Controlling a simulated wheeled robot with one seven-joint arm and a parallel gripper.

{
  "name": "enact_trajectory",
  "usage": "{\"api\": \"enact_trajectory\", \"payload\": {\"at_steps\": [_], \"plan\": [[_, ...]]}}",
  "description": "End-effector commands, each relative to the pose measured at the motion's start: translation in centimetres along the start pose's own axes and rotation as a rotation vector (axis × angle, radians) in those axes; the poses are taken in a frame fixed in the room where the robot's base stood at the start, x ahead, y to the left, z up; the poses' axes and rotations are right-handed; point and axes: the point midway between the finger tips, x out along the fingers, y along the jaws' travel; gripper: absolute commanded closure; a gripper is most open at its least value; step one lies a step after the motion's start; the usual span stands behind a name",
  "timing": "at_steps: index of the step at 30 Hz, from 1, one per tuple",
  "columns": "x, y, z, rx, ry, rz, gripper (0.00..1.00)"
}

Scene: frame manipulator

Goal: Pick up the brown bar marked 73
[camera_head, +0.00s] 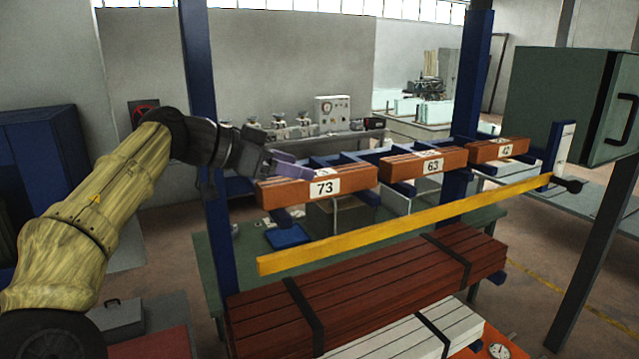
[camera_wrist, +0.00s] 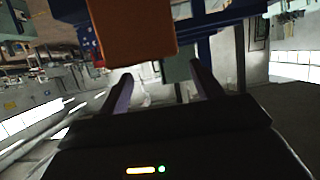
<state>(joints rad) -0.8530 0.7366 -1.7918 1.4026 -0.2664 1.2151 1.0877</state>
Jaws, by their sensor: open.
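The brown bar marked 73 (camera_head: 318,186) lies on blue supports at the left end of a row of bars, its white label facing the camera. My gripper (camera_head: 283,166) is at the upper left end of this bar in the head view. In the wrist view my gripper (camera_wrist: 160,82) shows two fingers spread apart with nothing between the tips. An orange-brown block end (camera_wrist: 137,35), which looks like a bar, is just beyond the fingertips. Whether a finger touches the bar cannot be told.
The bar marked 63 (camera_head: 422,165) and another labelled bar (camera_head: 498,150) lie to the right. A yellow rail (camera_head: 400,223) runs in front below the bars. Blue posts (camera_head: 213,150) flank the rack. Dark red planks (camera_head: 370,285) lie underneath. A green cabinet (camera_head: 560,100) stands right.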

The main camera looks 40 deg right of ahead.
Motion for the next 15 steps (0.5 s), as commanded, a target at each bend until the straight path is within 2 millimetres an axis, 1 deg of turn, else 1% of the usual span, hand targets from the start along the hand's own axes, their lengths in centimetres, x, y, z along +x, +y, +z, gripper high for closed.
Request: {"api": "enact_trajectory", "payload": {"at_steps": [5, 12, 15], "plan": [[1.2, 0.1, -0.1, -0.001, -0.002, 0.004, 0.35], [4.2, 0.1, 0.1, -0.001, 0.000, 0.004, 0.35], [4.9, 0.1, 0.3, 0.000, 0.001, 0.000, 0.35]]}}
